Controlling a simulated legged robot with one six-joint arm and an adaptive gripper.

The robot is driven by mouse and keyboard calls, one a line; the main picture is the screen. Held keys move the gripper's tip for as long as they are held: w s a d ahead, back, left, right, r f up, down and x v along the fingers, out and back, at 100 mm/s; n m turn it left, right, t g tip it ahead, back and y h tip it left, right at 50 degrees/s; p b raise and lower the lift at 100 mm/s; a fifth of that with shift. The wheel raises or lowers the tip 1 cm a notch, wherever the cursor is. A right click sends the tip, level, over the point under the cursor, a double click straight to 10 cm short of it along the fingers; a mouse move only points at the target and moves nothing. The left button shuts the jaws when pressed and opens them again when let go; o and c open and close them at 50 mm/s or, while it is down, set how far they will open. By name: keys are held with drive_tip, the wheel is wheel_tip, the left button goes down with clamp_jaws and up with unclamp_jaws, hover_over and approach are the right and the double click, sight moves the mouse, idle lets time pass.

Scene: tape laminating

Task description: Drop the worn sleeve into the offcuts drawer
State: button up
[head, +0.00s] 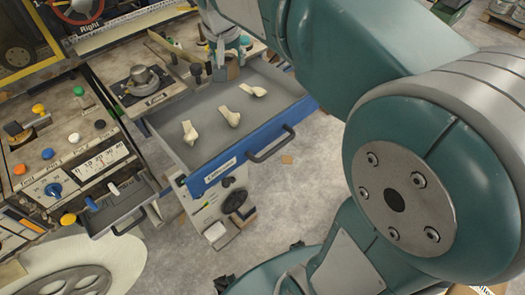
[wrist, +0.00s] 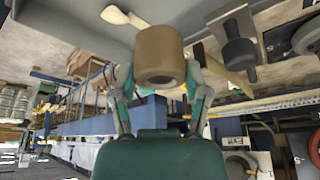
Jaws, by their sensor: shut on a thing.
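The worn sleeve, a brown cylinder with a hole in its end (wrist: 160,50), is between the two fingers of my gripper (wrist: 158,82) in the wrist view. My gripper is shut on it. In the head view my gripper (head: 229,58) is at the back of a wide, open grey drawer with a blue front (head: 240,157). A brownish part, seemingly the sleeve (head: 233,71), shows just under the fingers, near the drawer's rear edge. Whether it touches the drawer cannot be told. The drawer's label is too small to read.
Three pale, spoon-shaped pieces (head: 229,117) lie in the blue-fronted drawer, with bare floor between them. A smaller open drawer (head: 122,207) is at lower left, below a button panel (head: 75,145). A round metal fixture (head: 143,81) stands on the bench left of my gripper.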

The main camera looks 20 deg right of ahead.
drive_tip(key=shift+d+f, duration=0.2)
drive_tip(key=shift+f, duration=0.25)
drive_tip(key=shift+w+a+f, duration=0.1)
drive_tip(key=shift+a+f, duration=0.05)
drive_tip(key=shift+f, duration=0.65)
drive_tip(key=shift+a+f, duration=0.2)
drive_tip(key=shift+f, duration=0.6)
drive_tip(key=shift+w+a+f, duration=0.1)
drive_tip(key=shift+a+f, duration=0.05)
drive_tip(key=shift+f, duration=0.65)
drive_tip(key=shift+d, duration=0.25)
drive_tip(key=o, duration=1.2)
drive_tip(key=shift+o, duration=0.2)
drive_tip(key=v, duration=1.2)
drive_tip(key=shift+s+f, duration=0.1)
drive_tip(key=shift+f, duration=0.05)
